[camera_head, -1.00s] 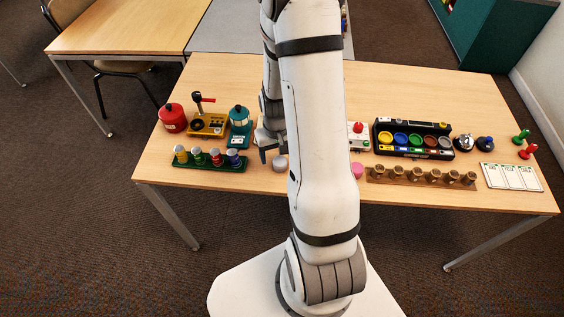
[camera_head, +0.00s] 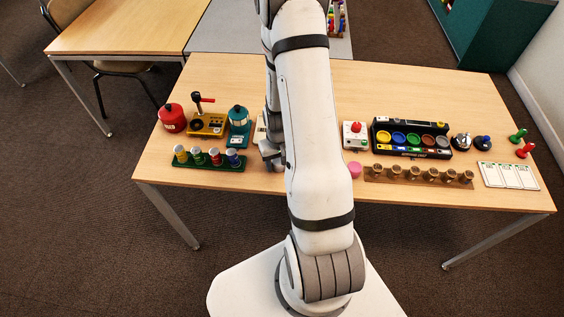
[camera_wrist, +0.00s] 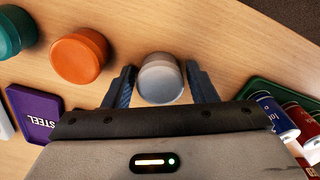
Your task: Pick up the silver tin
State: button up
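The silver tin (camera_wrist: 160,80) is a small round grey-white tin standing on the wooden table, in the upper middle of the wrist view. My gripper (camera_wrist: 160,67) is open, with one dark finger on each side of the tin. Narrow gaps seem to show between the fingers and the tin, so I see no firm hold. In the head view my gripper (camera_head: 272,157) is low over the table, right of the green rack. The tin is hidden or too unclear to make out there.
In the wrist view an orange tin (camera_wrist: 80,55) and a teal tin (camera_wrist: 10,32) stand to the left, near a purple "STEEL" plate (camera_wrist: 35,112). The green rack (camera_head: 205,165) with several small cans is close on the other side. A pink tin (camera_head: 354,170) stands right of my arm.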

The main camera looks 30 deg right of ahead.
jog(key=c, duration=0.7)
